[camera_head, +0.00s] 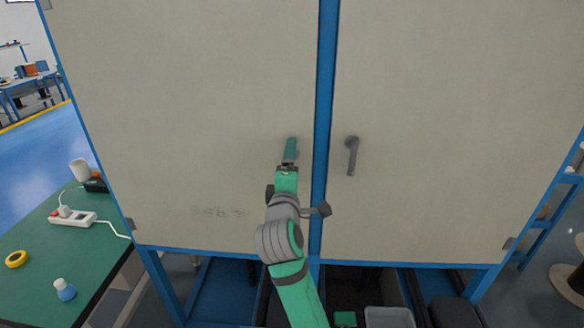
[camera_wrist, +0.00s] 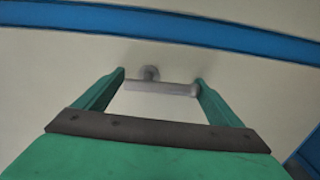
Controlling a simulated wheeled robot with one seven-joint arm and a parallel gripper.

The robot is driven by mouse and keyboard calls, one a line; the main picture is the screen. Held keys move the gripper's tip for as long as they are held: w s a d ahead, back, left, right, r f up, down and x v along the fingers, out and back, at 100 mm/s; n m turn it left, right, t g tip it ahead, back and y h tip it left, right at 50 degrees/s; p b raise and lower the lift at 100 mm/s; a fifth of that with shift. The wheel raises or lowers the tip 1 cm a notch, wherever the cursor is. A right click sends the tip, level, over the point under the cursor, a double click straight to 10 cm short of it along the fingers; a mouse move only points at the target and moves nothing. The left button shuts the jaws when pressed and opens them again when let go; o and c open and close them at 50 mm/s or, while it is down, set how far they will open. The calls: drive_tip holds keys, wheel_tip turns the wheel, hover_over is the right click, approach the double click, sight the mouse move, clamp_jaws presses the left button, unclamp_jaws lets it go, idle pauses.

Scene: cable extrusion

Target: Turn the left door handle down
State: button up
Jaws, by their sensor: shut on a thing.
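The left door handle (camera_wrist: 165,88) is a grey lever on a round mount, seen between my two green fingers in the wrist view. Its bar runs across the gap from one fingertip to the other. My gripper (camera_wrist: 160,84) is shut on it, with a finger at each end of the bar. In the head view my gripper (camera_head: 290,150) is at the left cabinet door (camera_head: 180,110) and hides nearly all of this handle.
The right door handle (camera_head: 352,155) hangs downward on the right cabinet door (camera_head: 450,120). A blue post (camera_head: 325,90) stands between the doors. A green table (camera_head: 45,235) with a white power strip (camera_head: 72,218) stands at the lower left.

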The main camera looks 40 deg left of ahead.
drive_tip(key=o, duration=1.3)
drive_tip(key=shift+d+r, duration=0.15)
drive_tip(key=shift+r, duration=0.35)
drive_tip(key=shift+s+d+f, duration=0.1)
drive_tip(key=shift+s+f, duration=0.05)
drive_tip(key=v, duration=1)
drive_tip(key=shift+s, duration=0.3)
drive_tip(key=shift+d, duration=0.15)
drive_tip(key=s+d+f+m+t+h, duration=0.1)
drive_tip(key=s+d+f+m+h, duration=0.15)
drive_tip(key=d+f+m, duration=0.8)
drive_tip(key=s+d+f+m+h, duration=0.25)
drive_tip(key=d+f+m, duration=0.35)
drive_tip(key=f, duration=0.8)
drive_tip(key=s+d+f+m+h, duration=0.2)
drive_tip(key=s+d+f+m, duration=0.2)
drive_tip(key=s+d, duration=0.6)
drive_tip(key=s+d+f+m+h, duration=0.3)
drive_tip(key=s+d+f, duration=0.3)
drive_tip(key=s, duration=0.9)
drive_tip(key=d+m, duration=0.1)
drive_tip(key=d, duration=0.2)
drive_tip(key=shift+s+d+g, duration=0.3)
drive_tip(key=shift+d, duration=0.1)
